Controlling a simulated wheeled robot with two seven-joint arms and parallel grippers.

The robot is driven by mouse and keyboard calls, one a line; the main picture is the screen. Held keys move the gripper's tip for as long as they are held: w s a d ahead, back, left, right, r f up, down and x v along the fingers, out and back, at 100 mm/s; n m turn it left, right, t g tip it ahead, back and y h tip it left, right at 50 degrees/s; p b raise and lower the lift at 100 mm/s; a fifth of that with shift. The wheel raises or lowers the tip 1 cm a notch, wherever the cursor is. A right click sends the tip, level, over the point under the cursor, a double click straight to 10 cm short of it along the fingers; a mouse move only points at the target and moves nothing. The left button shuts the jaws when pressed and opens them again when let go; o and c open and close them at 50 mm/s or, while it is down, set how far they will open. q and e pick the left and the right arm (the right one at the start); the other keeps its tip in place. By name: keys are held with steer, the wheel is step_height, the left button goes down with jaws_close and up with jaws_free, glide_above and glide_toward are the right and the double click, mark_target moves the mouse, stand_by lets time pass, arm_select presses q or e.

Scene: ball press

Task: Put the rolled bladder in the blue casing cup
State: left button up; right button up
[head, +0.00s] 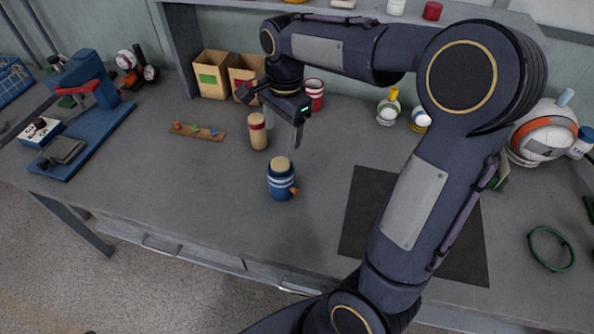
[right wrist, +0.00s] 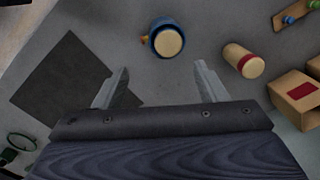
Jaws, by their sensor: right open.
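The blue casing cup (head: 281,186), with white bands and a small orange tab, stands upright on the table. A tan rolled bladder (head: 281,164) stands in it with its top above the rim; its lower part is hidden. In the right wrist view the cup (right wrist: 154,34) and the roll's round top (right wrist: 169,43) are just beyond the fingertips. A second tan roll with a red band (head: 257,133) stands upright behind and left of the cup. My right gripper (head: 296,140) is open and empty, above and behind the cup, touching neither. My left gripper is not in view.
A red-and-white cup (head: 314,94) and two cardboard boxes (head: 211,75) stand at the back. A wooden peg strip (head: 197,131) lies left, near a blue press (head: 85,125). A dark mat (head: 365,210) lies right. The table in front of the cup is clear.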

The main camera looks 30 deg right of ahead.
steer(key=s+a+f+n+t+y, duration=0.1)
steer(key=s+a+n+t, duration=0.1)
steer(key=s+n, duration=0.5)
steer(key=s+a+n+t+y, duration=0.2)
steer(key=s+a+n, duration=0.3)
steer(key=s, duration=0.8)
steer(key=shift+f+n+t, duration=0.35)
steer(key=shift+n+t, duration=0.15)
steer(key=shift+n, duration=0.7)
steer(key=shift+a, duration=0.1)
